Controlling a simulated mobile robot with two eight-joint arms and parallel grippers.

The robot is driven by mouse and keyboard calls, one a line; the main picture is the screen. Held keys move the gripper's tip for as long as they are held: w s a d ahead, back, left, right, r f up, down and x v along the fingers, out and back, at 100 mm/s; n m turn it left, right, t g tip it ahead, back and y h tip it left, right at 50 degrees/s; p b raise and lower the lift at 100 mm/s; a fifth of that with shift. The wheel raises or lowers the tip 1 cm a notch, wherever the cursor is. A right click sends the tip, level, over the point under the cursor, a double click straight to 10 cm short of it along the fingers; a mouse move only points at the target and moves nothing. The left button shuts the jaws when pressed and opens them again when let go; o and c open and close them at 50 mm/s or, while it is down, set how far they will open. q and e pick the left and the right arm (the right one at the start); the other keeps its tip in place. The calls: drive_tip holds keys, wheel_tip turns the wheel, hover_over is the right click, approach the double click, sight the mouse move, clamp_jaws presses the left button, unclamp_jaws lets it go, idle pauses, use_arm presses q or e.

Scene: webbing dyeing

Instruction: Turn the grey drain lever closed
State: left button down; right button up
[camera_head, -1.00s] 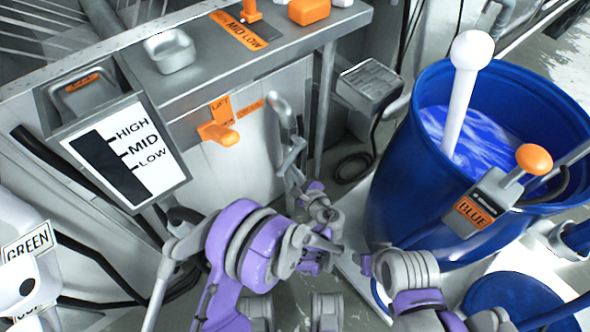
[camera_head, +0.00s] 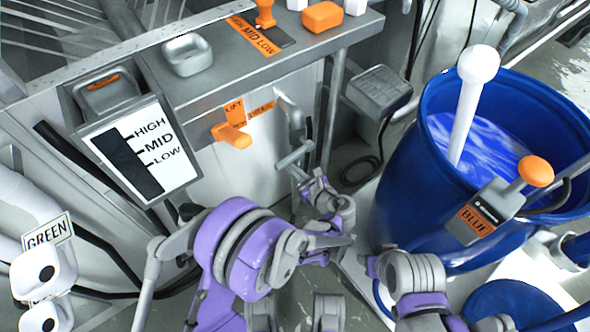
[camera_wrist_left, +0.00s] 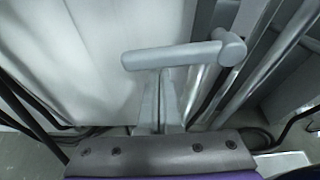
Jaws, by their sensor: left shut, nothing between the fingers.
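The grey drain lever (camera_head: 295,154) is a short bar low in front of the white tank wall, beneath the orange drain label (camera_head: 260,109). In the left wrist view the lever (camera_wrist_left: 170,56) lies nearly level, with a round pivot end at its right. My left gripper (camera_head: 299,173) is just below the lever bar in the head view. In the left wrist view its narrow shut fingers (camera_wrist_left: 160,100) reach up to the bar's underside, with nothing between them. I cannot tell whether they touch it. My right gripper is not visible.
An orange lift handle (camera_head: 231,135) sticks out left of the lever. A grey pipe (camera_head: 291,115) curves behind it. A level sign (camera_head: 143,150) stands at the left. A blue dye barrel (camera_head: 410,195) stands at the right. A grey box (camera_head: 375,90) and cables are behind.

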use_arm(q)
drive_tip(key=shift+a+r, duration=0.1)
drive_tip(key=shift+r, duration=0.3)
idle(0.4)
